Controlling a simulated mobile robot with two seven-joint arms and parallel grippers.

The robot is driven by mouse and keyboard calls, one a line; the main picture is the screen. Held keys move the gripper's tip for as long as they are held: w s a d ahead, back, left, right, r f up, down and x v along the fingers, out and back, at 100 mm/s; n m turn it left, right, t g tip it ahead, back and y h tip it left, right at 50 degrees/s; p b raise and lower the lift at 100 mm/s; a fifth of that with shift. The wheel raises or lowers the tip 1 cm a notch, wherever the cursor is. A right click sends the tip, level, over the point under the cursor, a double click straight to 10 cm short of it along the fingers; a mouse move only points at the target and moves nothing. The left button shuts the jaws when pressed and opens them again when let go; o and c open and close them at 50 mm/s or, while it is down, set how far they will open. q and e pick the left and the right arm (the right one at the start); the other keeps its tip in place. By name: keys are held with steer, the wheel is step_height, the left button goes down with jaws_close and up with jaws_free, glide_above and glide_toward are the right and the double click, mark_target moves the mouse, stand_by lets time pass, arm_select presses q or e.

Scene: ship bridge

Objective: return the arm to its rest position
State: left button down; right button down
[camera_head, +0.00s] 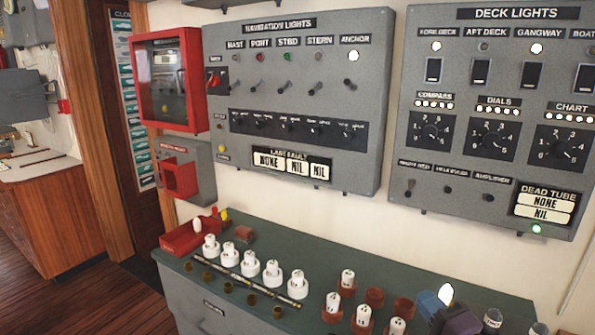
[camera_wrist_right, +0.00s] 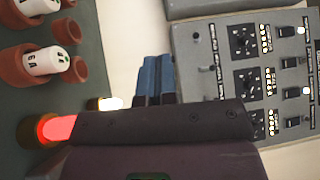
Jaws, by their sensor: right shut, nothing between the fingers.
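My right gripper (camera_head: 432,304) shows at the bottom right of the head view, above the green-topped counter (camera_head: 330,282). Its blue fingers (camera_wrist_right: 155,80) are together with nothing between them in the right wrist view. The dark gripper body covers the lower part of that view. A glowing white lamp (camera_head: 446,294) shows just behind the gripper in the head view. My left gripper is in neither view.
The navigation lights panel (camera_head: 210,110) and the deck lights panel (camera_head: 470,190) are on the wall. White bulbs in white holders (camera_head: 250,264) and brown cups (camera_head: 374,297) crowd the counter. A red tray (camera_head: 185,240) is at its left end. A red-glowing cup (camera_wrist_right: 38,132) is beside the gripper.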

steer(key=s+a+f+n+g+h, duration=0.1)
steer(key=s+f+n+g+h, duration=0.2)
steer(key=s+f+n+g, duration=0.75)
steer(key=s+d+f+n+g+h, duration=0.2)
steer(key=s, duration=0.7)
steer(key=s+d+f+n+g+h, duration=0.1)
steer(key=s+d+f+g+h, duration=0.15)
steer(key=s, duration=0.65)
steer(key=w+f+n+t+y, duration=0.1)
steer(key=w+f+t, duration=0.6)
steer(key=f, duration=0.4)
steer(key=shift+w+a+t, duration=0.25)
steer(key=shift+a+t, duration=0.15)
steer(key=shift+t, duration=0.2)
